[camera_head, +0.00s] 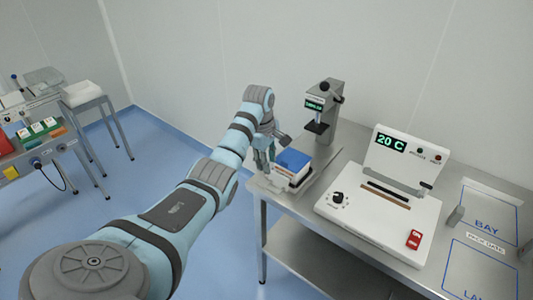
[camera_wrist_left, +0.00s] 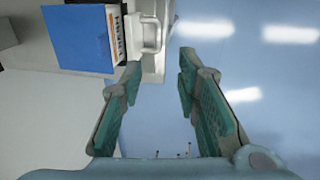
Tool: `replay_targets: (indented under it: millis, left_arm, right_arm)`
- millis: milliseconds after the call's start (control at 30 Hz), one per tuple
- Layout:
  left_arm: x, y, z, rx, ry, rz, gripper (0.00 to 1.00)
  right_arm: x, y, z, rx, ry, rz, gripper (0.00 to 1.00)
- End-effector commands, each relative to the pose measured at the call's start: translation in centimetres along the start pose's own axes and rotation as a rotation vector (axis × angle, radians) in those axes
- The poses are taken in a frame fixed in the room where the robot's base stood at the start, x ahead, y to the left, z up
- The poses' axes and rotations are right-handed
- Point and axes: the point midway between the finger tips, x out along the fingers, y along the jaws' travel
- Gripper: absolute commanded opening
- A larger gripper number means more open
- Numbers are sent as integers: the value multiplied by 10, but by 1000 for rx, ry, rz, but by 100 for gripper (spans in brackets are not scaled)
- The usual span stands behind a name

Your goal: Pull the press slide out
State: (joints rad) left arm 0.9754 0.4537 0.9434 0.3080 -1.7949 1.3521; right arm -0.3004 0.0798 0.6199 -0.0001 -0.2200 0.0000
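The press (camera_head: 331,105) is a grey stand with a green-lit display, at the back left of the steel table. Its slide (camera_head: 312,176) lies below and left of the press head and carries a block with a blue top (camera_head: 294,159). The blue-topped block also shows in the left wrist view (camera_wrist_left: 82,38), with a pale loop handle (camera_wrist_left: 145,36) beside it. My left gripper (camera_head: 268,160) is at the table's left edge, by the handle end of the slide. In the wrist view its fingers (camera_wrist_left: 160,65) are apart and empty, just short of the handle. My right gripper is out of view.
A white heater unit (camera_head: 380,210) reading 20 C stands right of the press on the steel table (camera_head: 290,205). Blue-outlined areas (camera_head: 488,222) lie further right.

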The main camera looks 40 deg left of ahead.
Motion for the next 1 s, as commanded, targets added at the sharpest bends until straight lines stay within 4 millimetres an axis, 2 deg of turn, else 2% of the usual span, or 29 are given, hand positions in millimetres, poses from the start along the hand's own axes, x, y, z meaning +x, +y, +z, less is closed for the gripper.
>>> replay_targets:
  millis: [200,333,900,1000]
  left_arm:
    - [-22,0,0,-1,1,1,30]
    - [-28,0,0,-1,1,-1,30]
    - [-28,0,0,0,0,0,30]
    - [-18,-2,1,16,3,-3,30]
  right_arm:
    - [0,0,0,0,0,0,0]
    - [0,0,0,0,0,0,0]
    - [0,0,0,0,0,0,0]
    - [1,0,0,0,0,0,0]
